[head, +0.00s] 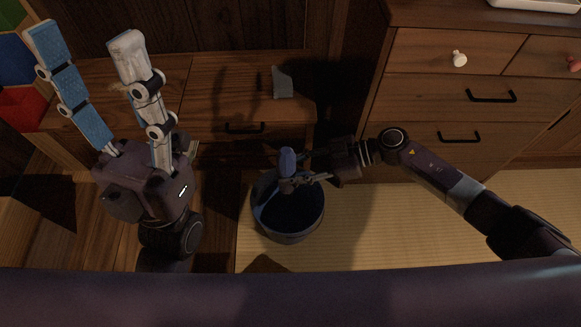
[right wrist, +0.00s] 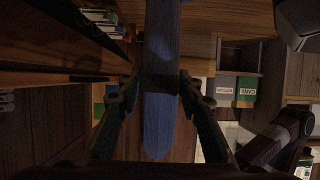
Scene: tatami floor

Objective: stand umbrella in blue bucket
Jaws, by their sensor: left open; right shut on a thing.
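The blue bucket (head: 290,237) stands on the tatami floor in the middle of the head view, its dark inside facing up. The blue umbrella (head: 287,160) appears over the bucket's opening, roughly upright. My right gripper (head: 300,183) reaches in from the right and is shut on the umbrella. In the right wrist view, the umbrella (right wrist: 162,110) runs between the two fingers. Its lower end is hidden in the head view, so I cannot tell whether it touches the bucket's bottom. My left gripper (head: 84,38) is open and empty at the upper left, away from the bucket.
A low wooden cabinet (head: 225,95) with a small grey object (head: 283,82) on it stands behind the bucket. A wooden drawer chest (head: 430,85) stands at the right. Bare tatami (head: 390,230) lies right of the bucket. Coloured blocks (head: 15,60) show at far left.

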